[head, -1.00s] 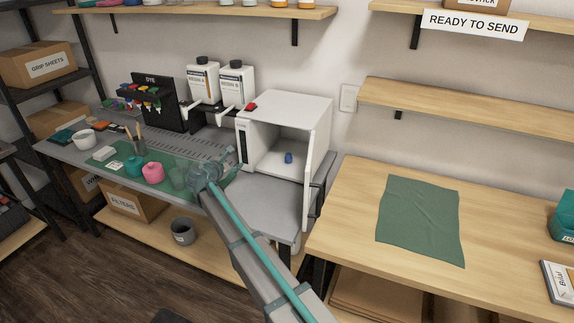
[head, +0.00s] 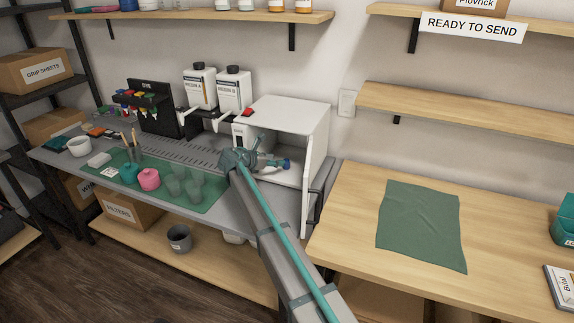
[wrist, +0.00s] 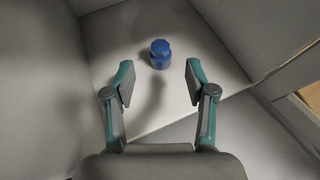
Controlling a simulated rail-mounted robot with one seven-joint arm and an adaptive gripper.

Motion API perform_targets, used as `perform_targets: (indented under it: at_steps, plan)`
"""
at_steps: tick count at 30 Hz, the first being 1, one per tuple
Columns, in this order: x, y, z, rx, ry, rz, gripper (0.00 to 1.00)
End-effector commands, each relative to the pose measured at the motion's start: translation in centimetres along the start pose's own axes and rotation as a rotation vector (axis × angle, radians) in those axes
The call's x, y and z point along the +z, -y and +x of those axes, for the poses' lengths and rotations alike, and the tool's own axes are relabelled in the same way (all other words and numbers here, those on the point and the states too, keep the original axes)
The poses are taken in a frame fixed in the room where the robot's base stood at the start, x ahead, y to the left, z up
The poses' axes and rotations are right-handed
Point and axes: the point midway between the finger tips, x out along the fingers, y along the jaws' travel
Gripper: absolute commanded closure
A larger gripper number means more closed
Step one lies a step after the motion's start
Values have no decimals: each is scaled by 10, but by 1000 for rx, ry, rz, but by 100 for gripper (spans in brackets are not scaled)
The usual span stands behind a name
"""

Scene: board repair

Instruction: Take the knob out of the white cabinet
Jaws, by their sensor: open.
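The white cabinet (head: 316,150) stands at the right end of the grey bench with its door open to the right. The small blue knob (wrist: 160,54) stands on the cabinet floor in the wrist view. In the head view the knob (head: 287,163) shows just past my fingertips. My gripper (wrist: 158,82) is open and empty. Its fingers lie to the left and right of the knob, with the knob a little beyond the tips and near the middle of the gap. In the head view my gripper (head: 277,162) reaches into the cabinet opening, and my arm hides part of the cabinet's lower front.
The open door (head: 315,185) stands close on the right. Resin bottles (head: 233,90) and a dye rack (head: 155,108) stand left of the cabinet. Cups and pots, including a pink pot (head: 148,179), are on the green mat. The wooden table (head: 350,210) is mostly free.

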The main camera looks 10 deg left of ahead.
Motion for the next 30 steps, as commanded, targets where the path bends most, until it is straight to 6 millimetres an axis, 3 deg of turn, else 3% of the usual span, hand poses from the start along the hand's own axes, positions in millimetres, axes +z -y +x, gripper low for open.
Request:
perform_targets:
  at_steps: [7, 15, 23, 26, 30]
  plan:
    - [1, 0, 17, -1, 0, 0, 44]
    - [2, 0, 52, -1, 0, 0, 44]
    - [1, 0, 57, 1, 0, 0, 44]
    - [1, 0, 57, 1, 0, 0, 56]
    - [1, 0, 56, 1, 0, 0, 79]
